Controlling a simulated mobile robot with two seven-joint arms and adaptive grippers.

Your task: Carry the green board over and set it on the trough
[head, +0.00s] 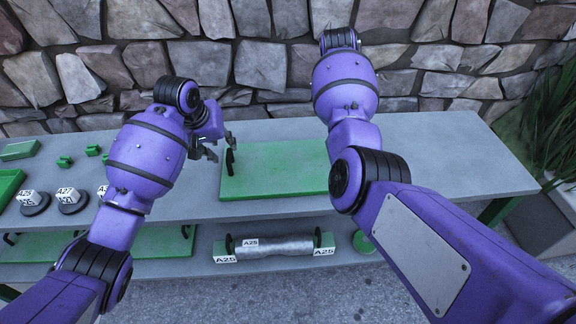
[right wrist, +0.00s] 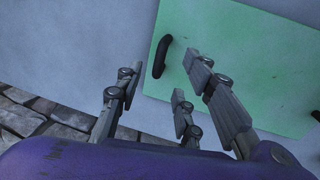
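The green board (head: 272,170) lies flat on the grey bench, with a black handle (head: 230,160) at its left end. My left gripper (head: 216,148) is just left of that handle, fingers apart and empty. In the right wrist view the green board (right wrist: 265,60) shows with a black handle (right wrist: 162,56) at its edge. My right gripper (right wrist: 158,72) is open near this handle, not closed on it. My right arm hides that gripper and the board's right end in the head view. A green tray-like piece (head: 9,186) sits at the left edge; I cannot tell whether it is the trough.
Round black bases with white labelled blocks (head: 68,195) and small green parts (head: 64,161) stand on the left of the bench. A silver roll (head: 272,248) labelled A25 lies on the lower shelf. A stone wall (head: 250,65) is behind; a planter (head: 545,215) stands right.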

